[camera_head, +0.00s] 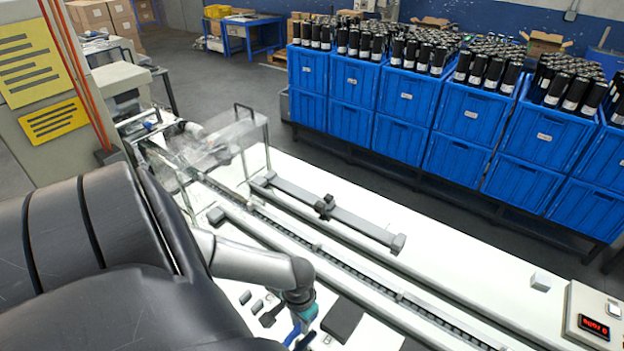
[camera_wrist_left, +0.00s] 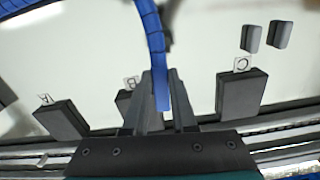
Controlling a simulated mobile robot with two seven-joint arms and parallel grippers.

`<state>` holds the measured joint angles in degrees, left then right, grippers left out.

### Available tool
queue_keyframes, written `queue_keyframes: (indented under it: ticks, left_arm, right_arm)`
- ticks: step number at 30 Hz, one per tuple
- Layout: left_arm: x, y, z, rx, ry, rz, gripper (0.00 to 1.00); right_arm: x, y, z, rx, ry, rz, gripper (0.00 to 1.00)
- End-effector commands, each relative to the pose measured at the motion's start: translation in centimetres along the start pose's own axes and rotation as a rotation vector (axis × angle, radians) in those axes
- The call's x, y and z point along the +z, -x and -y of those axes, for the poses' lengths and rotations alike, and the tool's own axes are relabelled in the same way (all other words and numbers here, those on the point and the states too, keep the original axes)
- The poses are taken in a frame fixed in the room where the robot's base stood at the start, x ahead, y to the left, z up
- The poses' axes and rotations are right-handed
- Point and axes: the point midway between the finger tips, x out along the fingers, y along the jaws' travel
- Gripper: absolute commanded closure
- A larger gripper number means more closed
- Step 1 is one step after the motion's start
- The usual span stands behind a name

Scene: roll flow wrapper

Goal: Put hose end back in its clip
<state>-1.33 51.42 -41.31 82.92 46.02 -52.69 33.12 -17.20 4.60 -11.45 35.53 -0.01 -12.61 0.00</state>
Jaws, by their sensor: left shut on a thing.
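The blue hose (camera_wrist_left: 150,28) comes down from the top of the left wrist view, and its straight blue end (camera_wrist_left: 162,92) sits between my left gripper's fingers (camera_wrist_left: 162,108). The fingers are shut on it. Three dark blocks with letter tags stand below: A (camera_wrist_left: 62,118) at the left, B, whose tag (camera_wrist_left: 130,83) shows while its block is mostly hidden by the fingers, and C (camera_wrist_left: 241,95) at the right. I cannot tell whether the hose end touches block B. In the head view my left gripper (camera_head: 299,322) is low in the middle, beside the blue hose (camera_head: 304,341). My right gripper is out of view.
Two small grey pieces (camera_wrist_left: 265,36) lie beyond block C. A dark flat pad (camera_head: 342,318) lies right of the gripper. A long conveyor rail (camera_head: 330,257) crosses the white table. A control box (camera_head: 596,316) stands at the right. Blue crates (camera_head: 400,97) line the back.

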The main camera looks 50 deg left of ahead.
Motion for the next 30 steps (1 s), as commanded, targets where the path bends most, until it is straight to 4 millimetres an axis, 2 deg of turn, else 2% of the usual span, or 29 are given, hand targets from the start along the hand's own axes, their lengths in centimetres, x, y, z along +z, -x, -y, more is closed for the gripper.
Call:
queue_keyframes:
  ticks: [12, 30]
  left_arm:
    - [1.7, 0.1, 4.0, -0.003, 0.0, 0.0, 1.0]
    - [4.2, 0.0, 9.5, -0.003, 0.0, 0.001, 1.0]
  right_arm:
    - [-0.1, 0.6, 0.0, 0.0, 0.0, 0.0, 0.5]
    - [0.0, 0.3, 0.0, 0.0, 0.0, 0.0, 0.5]
